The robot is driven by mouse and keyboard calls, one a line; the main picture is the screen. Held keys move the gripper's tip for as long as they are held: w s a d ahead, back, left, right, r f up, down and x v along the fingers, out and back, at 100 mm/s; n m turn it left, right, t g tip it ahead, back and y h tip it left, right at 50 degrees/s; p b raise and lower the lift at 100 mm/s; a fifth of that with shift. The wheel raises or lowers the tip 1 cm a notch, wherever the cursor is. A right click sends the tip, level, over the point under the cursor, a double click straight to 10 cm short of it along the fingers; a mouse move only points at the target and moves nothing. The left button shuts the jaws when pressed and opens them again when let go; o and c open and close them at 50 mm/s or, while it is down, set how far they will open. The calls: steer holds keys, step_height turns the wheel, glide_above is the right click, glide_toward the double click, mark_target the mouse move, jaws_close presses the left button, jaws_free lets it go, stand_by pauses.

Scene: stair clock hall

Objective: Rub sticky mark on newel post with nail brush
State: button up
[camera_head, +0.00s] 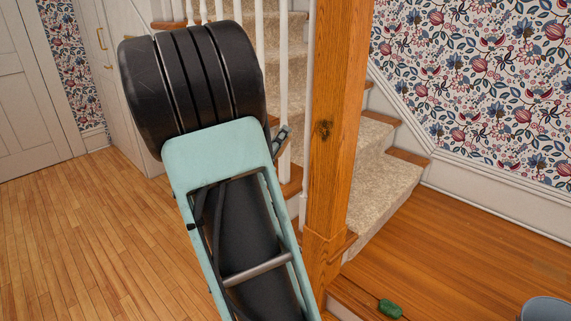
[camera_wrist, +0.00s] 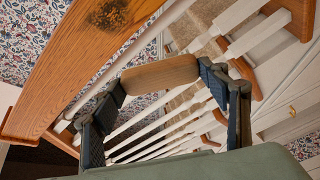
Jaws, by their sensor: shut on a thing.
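The wooden newel post (camera_head: 337,110) stands upright right of my arm in the head view. In the wrist view the post slants across the upper left, with the mark (camera_wrist: 118,14) near the top edge. My gripper (camera_wrist: 160,78) is shut on the nail brush (camera_wrist: 158,73), a light wooden block held across between the fingertips. The brush is apart from the mark in that picture; its bristles are not visible. In the head view, my arm hides most of the gripper, and the brush is not clearly seen.
White balusters (camera_head: 284,80) and carpeted stairs (camera_head: 385,170) rise behind the post. A small green object (camera_head: 389,309) lies on the wooden floor right of the post's foot. A grey-blue bucket (camera_head: 546,309) is at the lower right corner. Open floor (camera_head: 70,230) lies at left.

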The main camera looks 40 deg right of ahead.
steer(key=shift+s+d+r+m+g+h+b, duration=0.15)
steer(key=shift+s+d+g+h+b, duration=0.15)
steer(key=shift+s+d+h, duration=0.2)
steer(key=shift+s+d+r+m+g+h+b, duration=0.15)
steer(key=shift+s+d+g+h+b, duration=0.15)
steer(key=shift+s+d+h, duration=0.15)
steer(key=shift+w+d+b, duration=0.2)
steer(key=shift+d+b, duration=0.3)
steer(key=shift+d, duration=2.25)
steer(key=shift+w+d, duration=0.1)
steer(key=shift+d, duration=0.85)
